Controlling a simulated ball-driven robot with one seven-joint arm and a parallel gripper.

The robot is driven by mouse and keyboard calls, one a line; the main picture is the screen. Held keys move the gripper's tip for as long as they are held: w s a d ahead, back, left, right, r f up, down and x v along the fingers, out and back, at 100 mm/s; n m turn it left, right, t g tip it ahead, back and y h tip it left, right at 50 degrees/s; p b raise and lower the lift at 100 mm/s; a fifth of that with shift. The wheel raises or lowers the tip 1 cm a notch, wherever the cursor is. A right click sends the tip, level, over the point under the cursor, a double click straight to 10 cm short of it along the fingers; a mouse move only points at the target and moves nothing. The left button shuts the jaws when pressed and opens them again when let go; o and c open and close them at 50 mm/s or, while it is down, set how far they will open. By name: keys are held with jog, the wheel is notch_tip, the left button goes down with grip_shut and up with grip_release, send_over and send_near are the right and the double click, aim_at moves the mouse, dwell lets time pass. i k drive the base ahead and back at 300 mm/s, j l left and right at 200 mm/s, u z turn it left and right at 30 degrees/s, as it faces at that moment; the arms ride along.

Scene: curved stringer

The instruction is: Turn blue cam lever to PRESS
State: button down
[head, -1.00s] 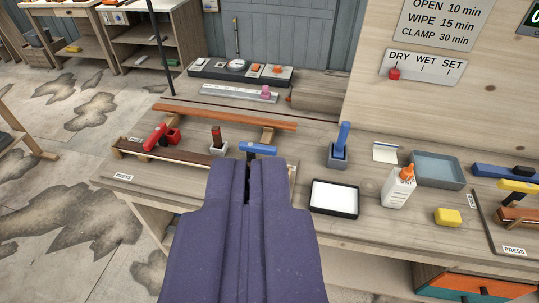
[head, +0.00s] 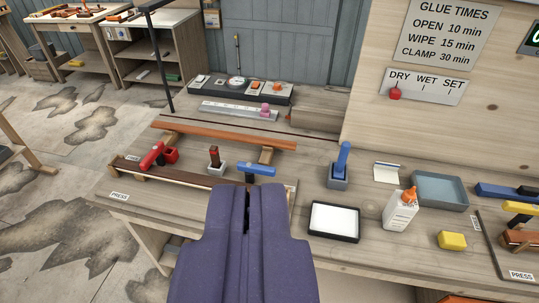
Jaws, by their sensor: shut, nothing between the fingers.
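My gripper (head: 247,190) is purple, shut and empty, just in front of and below the lever in the picture. I cannot tell whether it touches the lever. A PRESS label (head: 119,197) lies at the bench's front left; another PRESS label (head: 521,275) is at the far right. My gripper hides the lever's base.
A red cam lever (head: 152,155) stands at the form's left end. A brown-handled tool (head: 214,158) in a white holder stands between the levers. Reddish wood strips (head: 220,136) lie behind.

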aim_at(248, 167)
jog(key=i+l+u, duration=0.1)
jog(key=i+l, duration=0.5)
jog(key=i, duration=0.15)
jog(key=i+l+u, duration=0.15)
jog(key=i+l, duration=0.5)
jog(key=i, duration=0.1)
